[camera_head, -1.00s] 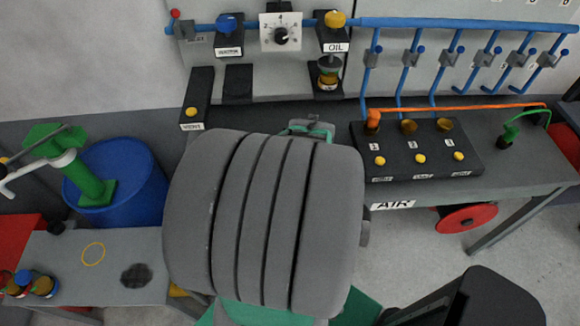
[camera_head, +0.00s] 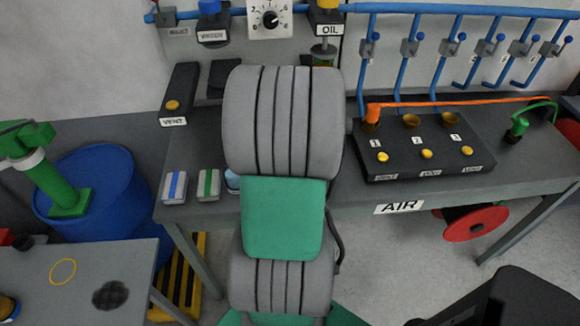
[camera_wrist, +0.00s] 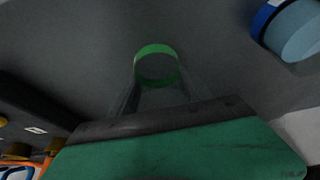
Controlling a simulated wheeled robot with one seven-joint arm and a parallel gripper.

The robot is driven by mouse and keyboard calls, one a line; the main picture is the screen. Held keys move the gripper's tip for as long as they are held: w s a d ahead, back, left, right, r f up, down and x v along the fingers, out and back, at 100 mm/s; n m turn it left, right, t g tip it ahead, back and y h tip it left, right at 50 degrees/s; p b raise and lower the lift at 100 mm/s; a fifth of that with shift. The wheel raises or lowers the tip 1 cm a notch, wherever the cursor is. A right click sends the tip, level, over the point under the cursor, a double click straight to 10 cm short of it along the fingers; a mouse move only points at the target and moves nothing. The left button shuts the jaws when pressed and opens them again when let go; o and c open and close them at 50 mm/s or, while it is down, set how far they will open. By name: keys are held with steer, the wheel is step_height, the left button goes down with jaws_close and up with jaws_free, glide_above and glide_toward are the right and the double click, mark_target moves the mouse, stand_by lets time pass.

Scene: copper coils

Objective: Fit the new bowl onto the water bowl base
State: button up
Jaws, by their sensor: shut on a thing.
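In the wrist view a clear, cup-like bowl with a green ring (camera_wrist: 156,49) stands between the fingers of my gripper (camera_wrist: 158,97), which is shut on it. The bowl's clear wall is faint against the dark grey surface behind it. In the head view my own arm hides the gripper and this bowl. The water bowl base (camera_head: 211,22) is the dark block with a blue knob on the back panel, left of the white dial. Its label is blurred. No bowl shows under it, and my held bowl is not seen touching it.
A pale blue bowl (camera_head: 232,181) sits on the bench beside a green-striped block (camera_head: 208,185) and a blue-striped block (camera_head: 174,187). The oil unit (camera_head: 327,18) is right of the dial. A black valve box (camera_head: 420,170) and blue pipes occupy the right side.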

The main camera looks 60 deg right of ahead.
steer(key=shift+f, duration=0.15)
steer(key=o, duration=1.6)
steer(key=shift+o, duration=0.2)
